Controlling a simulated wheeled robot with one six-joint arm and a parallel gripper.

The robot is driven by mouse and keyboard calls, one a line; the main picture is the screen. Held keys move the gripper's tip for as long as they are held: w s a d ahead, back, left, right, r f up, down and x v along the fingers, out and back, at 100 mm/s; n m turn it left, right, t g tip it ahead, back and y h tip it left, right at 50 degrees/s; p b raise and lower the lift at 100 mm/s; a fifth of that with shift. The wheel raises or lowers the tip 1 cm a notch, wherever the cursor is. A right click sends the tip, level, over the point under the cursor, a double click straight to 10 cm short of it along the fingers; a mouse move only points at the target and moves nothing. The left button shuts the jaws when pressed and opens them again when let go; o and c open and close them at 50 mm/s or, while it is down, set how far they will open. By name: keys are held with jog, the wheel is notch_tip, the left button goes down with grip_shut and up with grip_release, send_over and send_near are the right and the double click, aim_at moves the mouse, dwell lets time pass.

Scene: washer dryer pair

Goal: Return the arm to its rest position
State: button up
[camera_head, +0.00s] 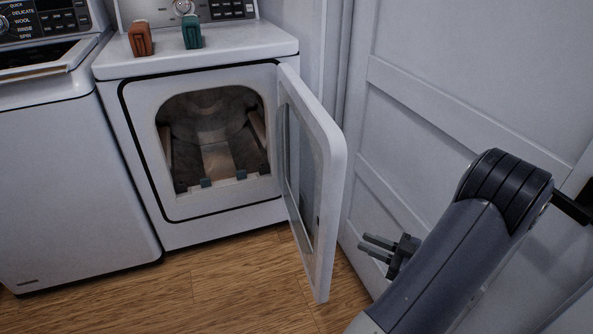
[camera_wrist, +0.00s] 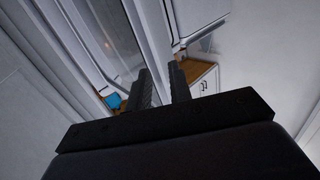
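My gripper (camera_head: 377,248) is at the lower right in the head view, to the right of the open dryer door and in front of the white panelled door. Its two dark fingers point left with a gap between them, and nothing shows in the gap. In the wrist view my gripper (camera_wrist: 161,85) also has its fingers apart and empty. My grey arm rises from the bottom edge and bends at a dark joint near the right side. The dryer door (camera_head: 318,150) stands swung open. I cannot tell whether my fingers touch it.
The dryer (camera_head: 180,235) is open, its drum (camera_head: 215,130) visible. A brown item (camera_head: 140,40) and a green item (camera_head: 192,32) stand on top. A washer (camera_head: 70,180) stands left. The white panelled door (camera_head: 455,70) is close behind my arm. Wooden floor (camera_head: 230,285) is clear in front.

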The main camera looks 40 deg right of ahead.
aim_at(338, 229)
jog(key=shift+b+x, duration=0.65)
jog(key=shift+x, duration=2.55)
